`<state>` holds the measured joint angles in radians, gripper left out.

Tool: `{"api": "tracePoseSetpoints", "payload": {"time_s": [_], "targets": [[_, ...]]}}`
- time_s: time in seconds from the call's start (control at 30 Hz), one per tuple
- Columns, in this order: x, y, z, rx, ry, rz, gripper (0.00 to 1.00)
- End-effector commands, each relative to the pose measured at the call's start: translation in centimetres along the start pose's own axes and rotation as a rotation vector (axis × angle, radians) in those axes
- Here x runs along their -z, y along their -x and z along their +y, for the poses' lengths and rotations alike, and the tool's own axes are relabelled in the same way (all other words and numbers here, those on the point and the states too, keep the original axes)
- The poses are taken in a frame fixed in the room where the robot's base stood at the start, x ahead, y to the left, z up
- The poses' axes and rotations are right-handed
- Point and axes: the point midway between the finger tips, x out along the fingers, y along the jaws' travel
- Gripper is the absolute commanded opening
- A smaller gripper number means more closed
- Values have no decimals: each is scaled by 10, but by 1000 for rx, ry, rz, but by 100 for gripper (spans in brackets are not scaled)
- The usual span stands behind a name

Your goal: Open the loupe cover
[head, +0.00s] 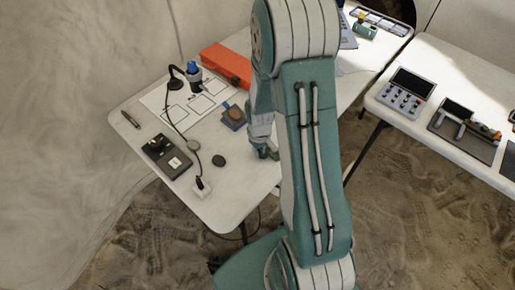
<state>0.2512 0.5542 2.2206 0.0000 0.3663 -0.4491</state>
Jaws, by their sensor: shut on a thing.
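My gripper (266,151) is low over the near right part of the white table (235,190), beside the right edge. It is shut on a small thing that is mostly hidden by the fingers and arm. I cannot tell whether this is the loupe or its cover. A small dark round disc (219,160) lies flat on the table, left of my gripper. No loupe can be made out for certain.
A brown piece on a blue stand (232,117) is close left of my gripper. A second table (455,65) is at right.

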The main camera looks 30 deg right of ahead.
Motion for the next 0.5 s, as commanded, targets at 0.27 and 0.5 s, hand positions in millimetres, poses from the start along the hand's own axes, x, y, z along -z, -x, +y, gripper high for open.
{"api": "tracePoseSetpoints", "payload": {"time_s": [0.27,0.5], "targets": [[-5,0,0,1,116,-1,0],[-6,0,0,0,151,-1,0]]}}
